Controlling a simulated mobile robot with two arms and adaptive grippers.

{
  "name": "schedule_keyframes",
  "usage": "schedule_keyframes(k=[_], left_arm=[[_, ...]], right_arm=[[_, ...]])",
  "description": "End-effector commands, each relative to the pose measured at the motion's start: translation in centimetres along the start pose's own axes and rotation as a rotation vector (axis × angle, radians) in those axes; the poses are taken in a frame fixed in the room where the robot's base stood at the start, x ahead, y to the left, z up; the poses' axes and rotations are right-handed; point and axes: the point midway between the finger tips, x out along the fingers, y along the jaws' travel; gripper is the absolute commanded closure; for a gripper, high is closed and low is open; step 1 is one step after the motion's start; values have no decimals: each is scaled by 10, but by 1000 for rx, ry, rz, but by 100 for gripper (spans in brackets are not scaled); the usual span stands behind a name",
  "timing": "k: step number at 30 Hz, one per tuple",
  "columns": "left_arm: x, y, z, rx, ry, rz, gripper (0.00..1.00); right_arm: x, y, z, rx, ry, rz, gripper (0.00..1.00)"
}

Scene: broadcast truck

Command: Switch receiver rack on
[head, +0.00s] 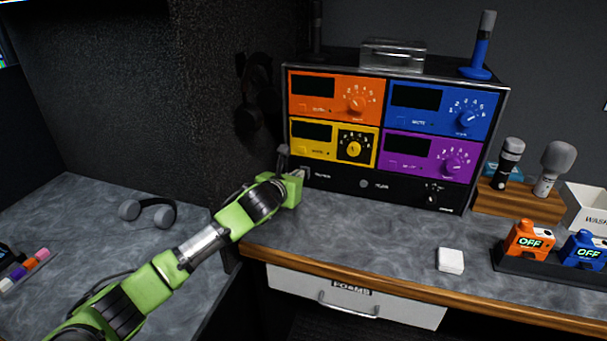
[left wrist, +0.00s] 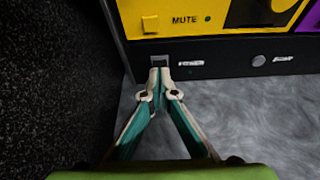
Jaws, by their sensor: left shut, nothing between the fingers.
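The receiver rack (head: 400,190) is a black case on the desk with orange, blue, yellow and purple receiver panels. Their display windows are dark. A small switch (left wrist: 160,61) sits at the lower left of its black bottom strip, beside a blurred white label. My left gripper (left wrist: 160,77) is shut and empty, with its fingertips right at the switch's lower edge; I cannot tell whether they touch. In the head view my left gripper (head: 297,186) is at the rack's lower left corner, its fingertips mostly hidden. The switch's position is unclear. My right gripper is not in view.
A dark wall stands close left of the rack, with a headset (head: 250,95) hanging there. On the desk are a white block (head: 450,260), a charger tray (head: 510,260) with orange and blue packs reading OFF, and microphones (head: 550,165). Desk in front of the rack is clear.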

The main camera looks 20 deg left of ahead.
Motion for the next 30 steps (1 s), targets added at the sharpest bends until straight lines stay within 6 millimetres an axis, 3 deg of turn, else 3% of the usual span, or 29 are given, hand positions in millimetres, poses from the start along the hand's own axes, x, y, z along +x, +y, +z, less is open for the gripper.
schedule_keyframes(k=[30], left_arm=[[7,0,0,0,0,0,100]], right_arm=[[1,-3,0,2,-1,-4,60]])
